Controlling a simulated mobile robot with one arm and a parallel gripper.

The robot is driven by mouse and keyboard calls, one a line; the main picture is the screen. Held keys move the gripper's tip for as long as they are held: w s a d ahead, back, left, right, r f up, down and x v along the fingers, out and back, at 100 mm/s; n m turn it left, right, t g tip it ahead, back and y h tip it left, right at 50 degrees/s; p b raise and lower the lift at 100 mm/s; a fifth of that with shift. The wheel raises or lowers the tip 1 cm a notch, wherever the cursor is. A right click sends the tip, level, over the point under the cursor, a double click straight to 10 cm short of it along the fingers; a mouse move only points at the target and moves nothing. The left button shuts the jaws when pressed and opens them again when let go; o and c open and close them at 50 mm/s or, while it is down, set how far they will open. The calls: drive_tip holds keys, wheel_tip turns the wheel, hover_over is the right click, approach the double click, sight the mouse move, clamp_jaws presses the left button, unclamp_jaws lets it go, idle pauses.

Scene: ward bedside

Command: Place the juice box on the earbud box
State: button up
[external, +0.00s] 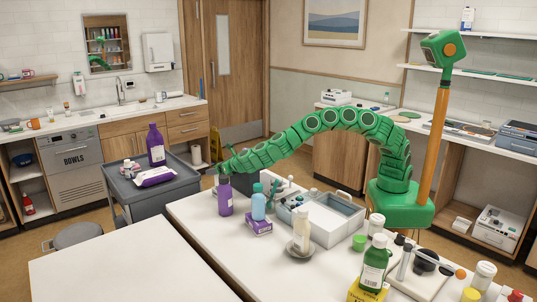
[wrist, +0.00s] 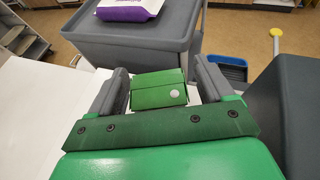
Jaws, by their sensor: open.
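A small green box with a white round spot (wrist: 158,90) stands between the two fingers in the wrist view; it looks like the juice box. My gripper (wrist: 160,72) is open, with a finger on each side of it; I cannot tell whether either touches. In the external view my gripper (external: 222,174) is low at the table's left end, behind a purple bottle (external: 225,197), and the green box is hidden. I cannot clearly identify the earbud box. A small purple box (external: 258,227) lies on the table near a teal bottle (external: 259,205).
A dark grey block (wrist: 282,95) stands close on the right in the wrist view. A grey cart (external: 163,191) with a purple pack (external: 155,176) is beyond the table edge. A divided tray (external: 338,228), a white bottle (external: 301,232) and several other items crowd the table.

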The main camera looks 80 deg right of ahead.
drive_tip(key=v, duration=1.2)
idle(0.4)
drive_tip(key=shift+w, duration=0.1)
